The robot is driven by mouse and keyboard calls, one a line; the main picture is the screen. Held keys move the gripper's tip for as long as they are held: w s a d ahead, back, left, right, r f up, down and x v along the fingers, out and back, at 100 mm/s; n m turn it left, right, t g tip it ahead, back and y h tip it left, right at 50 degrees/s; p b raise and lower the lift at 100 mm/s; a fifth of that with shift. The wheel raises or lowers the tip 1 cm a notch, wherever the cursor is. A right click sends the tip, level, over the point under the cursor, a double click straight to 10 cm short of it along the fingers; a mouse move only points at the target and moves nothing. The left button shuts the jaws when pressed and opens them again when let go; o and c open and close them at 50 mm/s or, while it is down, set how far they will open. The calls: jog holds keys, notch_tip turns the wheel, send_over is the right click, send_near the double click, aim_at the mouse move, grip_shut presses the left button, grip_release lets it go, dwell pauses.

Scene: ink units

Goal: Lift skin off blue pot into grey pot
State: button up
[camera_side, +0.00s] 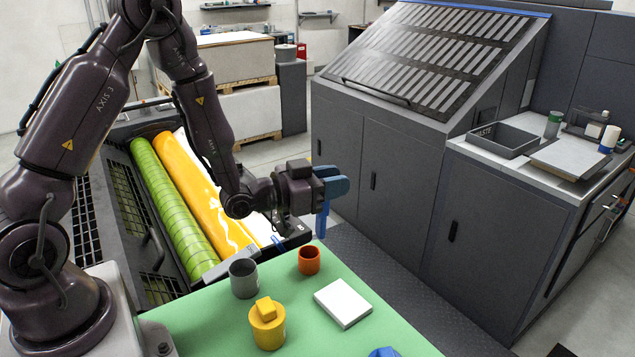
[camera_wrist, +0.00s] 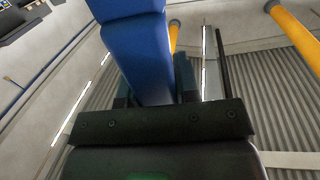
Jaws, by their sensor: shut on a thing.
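My gripper (camera_side: 332,186) is raised above the far side of the green table, clear of the pots. It is shut on a blue tool (camera_side: 322,220), whose blue length hangs down in the side view; its working end is hard to make out. In the wrist view the blue tool (camera_wrist: 138,55) stands between the dark fingers. The grey pot (camera_side: 243,278) stands upright at the table's far left. The blue pot (camera_side: 383,352) is probably the blue shape cut off at the bottom edge; its mouth and any skin are not visible.
On the green table (camera_side: 300,338) stand an orange cup (camera_side: 309,261), a yellow pot (camera_side: 267,328) with a yellow block on top, and a white slab (camera_side: 343,303). A roller machine (camera_side: 165,200) lies behind left. A grey cabinet (camera_side: 400,190) stands behind right.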

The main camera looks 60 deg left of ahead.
jog(key=s+d+r+m+g+h, duration=0.1)
jog(key=s+d, duration=0.3)
jog(key=d, duration=0.5)
jog(key=s+d+r+m, duration=0.1)
jog(key=s+d, duration=0.2)
jog(key=d, duration=0.5)
jog(key=s+d+m+g+h, duration=0.1)
jog(key=s+d, duration=0.3)
jog(key=d, duration=0.5)
jog(key=s+a+f+n+y, duration=0.2)
jog(key=a+f+n+y, duration=0.1)
jog(key=f, duration=0.8)
jog(key=shift+s+a+y, duration=0.15)
jog(key=shift+a+y, duration=0.45)
jog(key=shift+a, duration=0.35)
jog(key=shift+r, duration=0.1)
notch_tip(320, 180, up, 8)
jog(key=shift+f, duration=0.25)
